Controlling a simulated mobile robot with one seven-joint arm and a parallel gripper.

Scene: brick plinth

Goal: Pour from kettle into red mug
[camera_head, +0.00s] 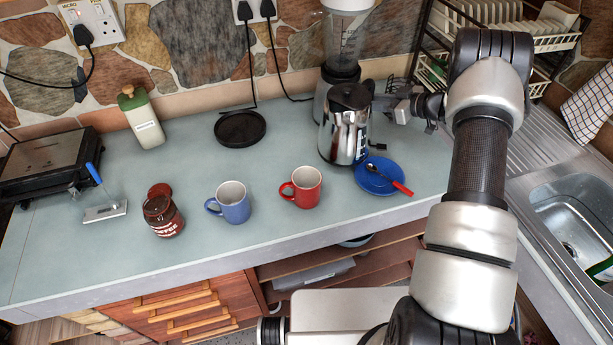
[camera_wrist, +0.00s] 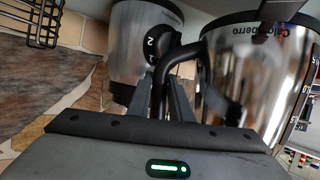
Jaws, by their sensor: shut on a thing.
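The shiny steel kettle (camera_head: 343,135) with a black lid is upright near the back of the counter, behind and right of the red mug. Whether its bottom touches the counter I cannot tell. My gripper (camera_head: 408,107) is at the kettle's right side, shut on its black handle. In the wrist view the fingers (camera_wrist: 174,100) are around the handle (camera_wrist: 180,55), with the steel body (camera_wrist: 250,75) to the right. The red mug (camera_head: 302,188) stands upright on the counter, its handle to the left. Its contents cannot be made out.
A blue mug (camera_head: 231,204) stands left of the red mug; a blue saucer (camera_head: 372,184) with a red-handled spoon lies right. A blender (camera_head: 343,50) is close behind the kettle. The round black kettle base (camera_head: 240,129) is empty. A coffee jar (camera_head: 163,213) stands farther left.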

